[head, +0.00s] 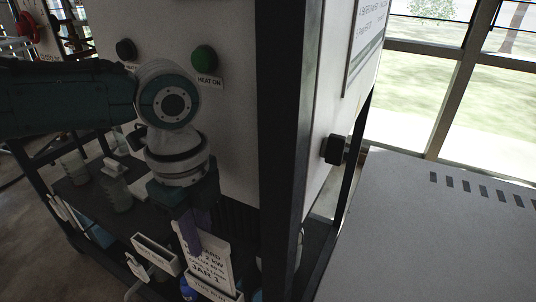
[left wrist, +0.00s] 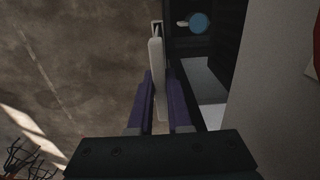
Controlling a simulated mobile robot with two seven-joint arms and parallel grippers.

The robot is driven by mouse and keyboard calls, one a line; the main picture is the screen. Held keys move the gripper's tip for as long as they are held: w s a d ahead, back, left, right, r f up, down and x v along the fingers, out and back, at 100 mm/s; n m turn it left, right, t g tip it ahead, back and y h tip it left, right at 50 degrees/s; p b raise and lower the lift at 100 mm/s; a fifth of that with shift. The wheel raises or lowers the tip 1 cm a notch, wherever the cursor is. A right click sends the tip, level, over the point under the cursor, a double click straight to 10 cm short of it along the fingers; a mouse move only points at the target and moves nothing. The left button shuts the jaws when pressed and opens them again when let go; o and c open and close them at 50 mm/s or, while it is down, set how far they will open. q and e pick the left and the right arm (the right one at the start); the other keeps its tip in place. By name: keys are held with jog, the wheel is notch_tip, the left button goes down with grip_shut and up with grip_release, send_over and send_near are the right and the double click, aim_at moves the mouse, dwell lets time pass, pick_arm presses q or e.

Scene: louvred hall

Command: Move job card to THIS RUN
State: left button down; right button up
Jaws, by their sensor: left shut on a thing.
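The job card (head: 213,266) is a white card with dark print, "JAR 1" legible low on it. My left gripper (head: 194,232), with purple fingers, is shut on its upper part; the card shows edge-on between the fingers (left wrist: 160,105) in the left wrist view (left wrist: 157,75). The card's lower edge is hidden behind the front of a white holder (head: 213,292) whose label appears to read "THIS RUN". I cannot tell whether the card rests on its bottom. A second white holder (head: 157,254) stands to the left, its label too blurred to read. My right gripper is not in view.
A pale cabinet panel with a green button (head: 205,59) and a dark knob (head: 126,50) rises behind my left arm. A dark post (head: 283,150) stands close right of the card. Bottles (head: 115,188) stand on the shelf at left. A grey bench (head: 440,240) is at right.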

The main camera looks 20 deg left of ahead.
pick_arm(q)
jog(key=shift+f, duration=0.25)
jog(key=c, duration=0.8)
grip_release()
jog(key=shift+o, duration=0.2)
notch_tip(320, 180, up, 7)
jog(key=p, duration=0.7)
jog(key=shift+r+p, duration=0.15)
jog(key=shift+p, duration=0.25)
